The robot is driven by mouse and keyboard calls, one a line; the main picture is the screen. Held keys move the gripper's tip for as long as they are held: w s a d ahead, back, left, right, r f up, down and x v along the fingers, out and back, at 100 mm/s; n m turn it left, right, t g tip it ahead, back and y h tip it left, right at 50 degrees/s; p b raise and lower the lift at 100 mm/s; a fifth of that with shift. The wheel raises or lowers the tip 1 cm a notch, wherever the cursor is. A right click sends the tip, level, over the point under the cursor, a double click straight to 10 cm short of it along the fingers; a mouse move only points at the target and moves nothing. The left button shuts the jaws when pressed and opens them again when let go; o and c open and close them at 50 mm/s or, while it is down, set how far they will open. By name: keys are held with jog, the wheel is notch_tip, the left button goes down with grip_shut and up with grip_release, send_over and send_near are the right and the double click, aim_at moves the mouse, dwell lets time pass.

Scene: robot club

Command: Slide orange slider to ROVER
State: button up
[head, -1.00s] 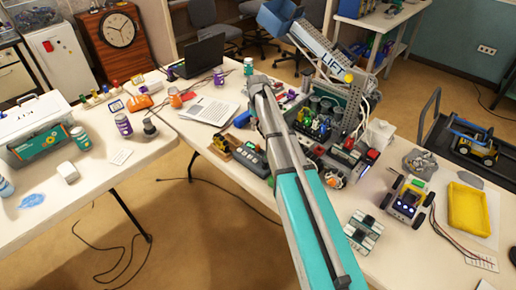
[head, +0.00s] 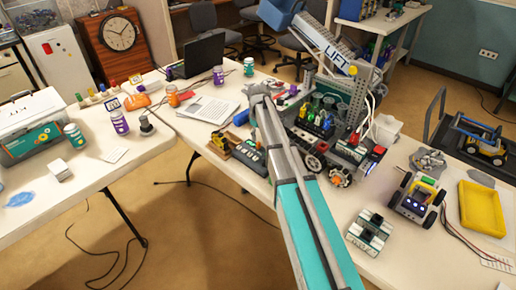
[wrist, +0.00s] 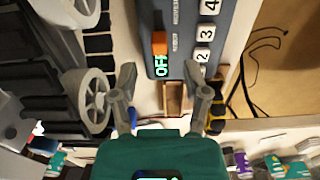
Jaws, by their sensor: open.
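The orange slider (wrist: 159,43) sits on a dark grey control panel (wrist: 188,60) in the wrist view. It is just above a glowing green OFF readout (wrist: 161,69). Two small labels run beside its track; I cannot read them surely, so I cannot tell which is ROVER. In the head view the panel (head: 249,157) lies near the table's front edge, left of my arm. My gripper (wrist: 167,72) is open and empty, its fingertips spread near the panel's lower end. The slider is beyond the fingertips in the picture, not between them.
Numbered white buttons (wrist: 205,32) line the panel's right side. Grey wheels (wrist: 93,100) of a robot stand close left of my gripper. In the head view a tall LIFT robot (head: 330,48) stands behind, and a small rover (head: 415,200) is at right.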

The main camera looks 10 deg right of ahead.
aim_at(258, 143)
jog(key=shift+f+b, duration=2.35)
jog(key=shift+f, duration=0.25)
grip_shut()
